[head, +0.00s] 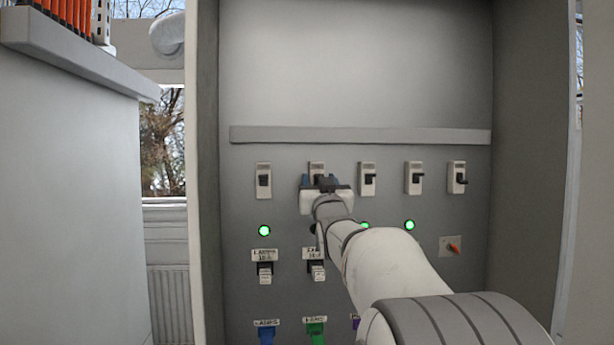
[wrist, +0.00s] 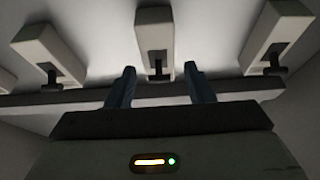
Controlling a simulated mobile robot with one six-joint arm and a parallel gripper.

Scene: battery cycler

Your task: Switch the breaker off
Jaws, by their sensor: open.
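A row of several white breakers with black levers runs across the grey panel. My gripper (head: 322,182) is at the second breaker from the left (head: 317,166) and hides its lower part and lever in the head view. In the wrist view, that breaker (wrist: 154,28) is centred, and its black lever (wrist: 155,70) shows between the two blue fingertips of my gripper (wrist: 160,69). The fingers are open, with a gap on each side of the lever. I cannot tell how near the fingertips are to the panel.
Neighbouring breakers (head: 264,180) (head: 367,178) stand on both sides. A grey ledge (head: 360,135) runs above the row. Green lamps (head: 264,230) (head: 409,225), an orange-red knob (head: 454,247) and plugged connectors (head: 265,270) sit lower. Cabinet side walls (head: 534,150) flank the panel.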

